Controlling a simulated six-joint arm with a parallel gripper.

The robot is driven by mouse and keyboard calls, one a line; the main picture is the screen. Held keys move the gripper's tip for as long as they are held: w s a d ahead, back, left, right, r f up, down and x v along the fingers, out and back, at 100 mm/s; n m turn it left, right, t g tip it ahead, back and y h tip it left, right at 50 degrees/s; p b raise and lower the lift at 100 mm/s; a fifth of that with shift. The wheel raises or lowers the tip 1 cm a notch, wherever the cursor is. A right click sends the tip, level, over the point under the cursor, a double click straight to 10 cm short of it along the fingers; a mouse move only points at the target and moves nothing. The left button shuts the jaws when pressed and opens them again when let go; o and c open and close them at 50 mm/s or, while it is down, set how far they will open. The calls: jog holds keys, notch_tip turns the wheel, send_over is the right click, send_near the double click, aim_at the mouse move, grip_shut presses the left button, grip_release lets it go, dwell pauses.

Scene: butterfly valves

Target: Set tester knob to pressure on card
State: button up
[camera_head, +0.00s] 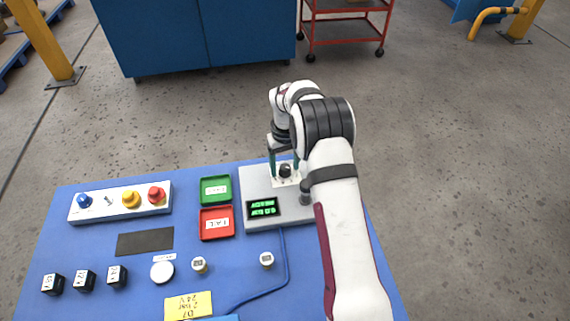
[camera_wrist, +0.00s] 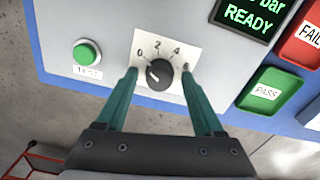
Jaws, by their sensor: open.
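The tester (camera_head: 253,186) is a grey box on the blue bench. Its black knob (camera_wrist: 159,74) sits on a white plate with a scale of 0, 2, 4 and a partly hidden last mark. A pale pointer mark shows on the knob's left side, roughly toward 0. My gripper (camera_wrist: 159,86) is open, with one green finger on each side of the knob; I cannot tell whether they touch it. The tester's display (camera_head: 263,208) reads READY with a bar value, apparently 0.0. The yellow card (camera_head: 189,306) reads D7, 2 bar, 24 V, upside down.
A green TEST button (camera_wrist: 87,53) is beside the knob. Green PASS (camera_head: 215,190) and red FAIL (camera_head: 217,223) trays stand left of the tester. Small valve parts (camera_head: 200,265), black blocks (camera_head: 84,280) and a button panel (camera_head: 120,201) occupy the bench. A blue cable crosses the front.

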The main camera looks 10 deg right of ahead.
grip_shut()
dwell(0.3)
jog(key=m, duration=0.4)
jog(key=shift+m, duration=1.8)
grip_release()
